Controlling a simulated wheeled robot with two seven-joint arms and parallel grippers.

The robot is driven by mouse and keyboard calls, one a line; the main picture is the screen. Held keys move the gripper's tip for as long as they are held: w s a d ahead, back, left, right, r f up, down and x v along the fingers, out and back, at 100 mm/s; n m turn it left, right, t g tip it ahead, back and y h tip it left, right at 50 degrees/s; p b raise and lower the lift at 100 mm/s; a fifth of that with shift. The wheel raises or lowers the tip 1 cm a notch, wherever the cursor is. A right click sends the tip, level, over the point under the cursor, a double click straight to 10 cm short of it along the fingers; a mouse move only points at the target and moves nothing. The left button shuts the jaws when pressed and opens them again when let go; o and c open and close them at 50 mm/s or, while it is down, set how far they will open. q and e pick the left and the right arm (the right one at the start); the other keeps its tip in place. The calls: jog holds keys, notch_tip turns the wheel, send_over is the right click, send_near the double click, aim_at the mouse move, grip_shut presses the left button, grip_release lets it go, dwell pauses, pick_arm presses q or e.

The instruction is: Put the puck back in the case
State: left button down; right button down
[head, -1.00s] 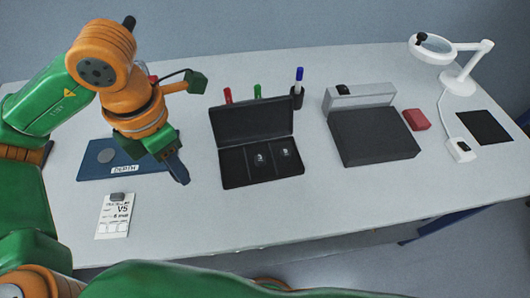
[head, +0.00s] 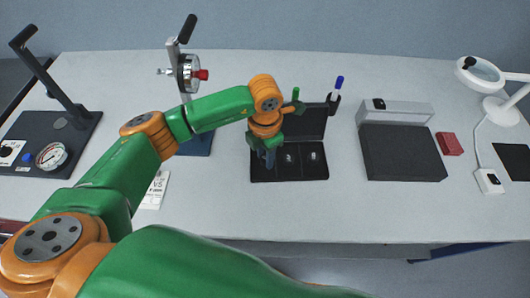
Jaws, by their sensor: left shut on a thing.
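The black case (head: 322,175) stands open in the middle of the table, its lid (head: 305,122) tilted up at the back. Small shiny pieces sit in its middle compartment (head: 289,158) and right compartment (head: 313,156). My left gripper (head: 269,160) points down over the case's left compartment and is shut. The puck in its jaws is too small and too hidden by the fingers to make out. I cannot tell whether it touches the compartment floor. My right gripper is not in view.
A dark stand with a post (head: 62,85) and dial is at far left. A round metal device (head: 188,72) stands behind my arm. A black box (head: 402,153), red block (head: 450,144) and magnifier lamp (head: 500,108) are to the right. The table front is clear.

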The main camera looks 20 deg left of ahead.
pick_arm(q)
jog(key=shift+f, duration=0.2)
jog(key=c, duration=0.8)
grip_release()
jog(key=shift+r, duration=0.1)
jog(key=shift+c, duration=0.2)
jog(key=shift+r, duration=0.35)
notch_tip(320, 180, up, 12)
jog(key=b, duration=0.2)
jog(key=shift+f, duration=0.15)
